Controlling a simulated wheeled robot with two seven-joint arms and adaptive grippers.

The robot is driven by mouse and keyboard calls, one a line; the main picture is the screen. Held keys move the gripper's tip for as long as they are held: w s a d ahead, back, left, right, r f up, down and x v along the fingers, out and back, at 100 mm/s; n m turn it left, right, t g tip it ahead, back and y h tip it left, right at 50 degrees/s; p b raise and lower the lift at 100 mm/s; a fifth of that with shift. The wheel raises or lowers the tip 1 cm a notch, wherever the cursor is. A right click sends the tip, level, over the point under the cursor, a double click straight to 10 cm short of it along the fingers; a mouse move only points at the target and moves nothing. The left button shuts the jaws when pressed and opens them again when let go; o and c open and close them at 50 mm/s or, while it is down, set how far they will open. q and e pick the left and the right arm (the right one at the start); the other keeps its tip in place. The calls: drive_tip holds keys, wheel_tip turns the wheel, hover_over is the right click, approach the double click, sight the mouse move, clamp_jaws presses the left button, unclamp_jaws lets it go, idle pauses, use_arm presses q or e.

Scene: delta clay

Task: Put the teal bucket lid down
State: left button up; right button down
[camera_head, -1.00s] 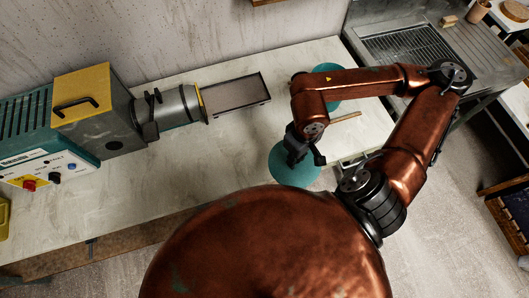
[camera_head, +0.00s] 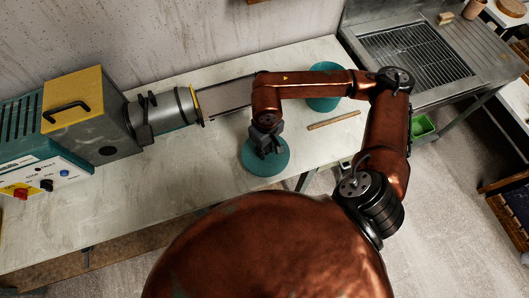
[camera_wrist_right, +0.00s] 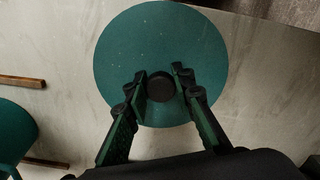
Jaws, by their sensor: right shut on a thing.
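The teal bucket lid (camera_head: 257,169) is a flat round disc with a dark central knob (camera_wrist_right: 160,86). My right gripper (camera_head: 266,152) is shut on the lid by this knob, with one finger on each side in the right wrist view (camera_wrist_right: 159,84). The lid looks level over the pale worktop, near its front edge; I cannot tell whether it touches the surface. The teal bucket (camera_head: 323,103) stands further back to the right, partly hidden by my right arm. It also shows at the left of the right wrist view (camera_wrist_right: 14,135). My left gripper is not in view.
A wooden stick (camera_head: 333,120) lies on the worktop (camera_head: 200,170) in front of the bucket. A machine with a metal barrel (camera_head: 165,110) and a tray (camera_head: 228,92) takes up the back left. The worktop left of the lid is clear. A metal sink unit (camera_head: 425,60) stands back right.

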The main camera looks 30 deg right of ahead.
drive_tip(key=shift+w+a+f, duration=0.15)
drive_tip(key=shift+w+f, duration=0.1)
drive_tip(key=shift+f, duration=1.75)
drive_tip(key=shift+w, duration=0.1)
drive_tip(key=shift+f, duration=0.15)
drive_tip(key=c, duration=1.7)
unclamp_jaws()
drive_tip(key=shift+o, duration=0.2)
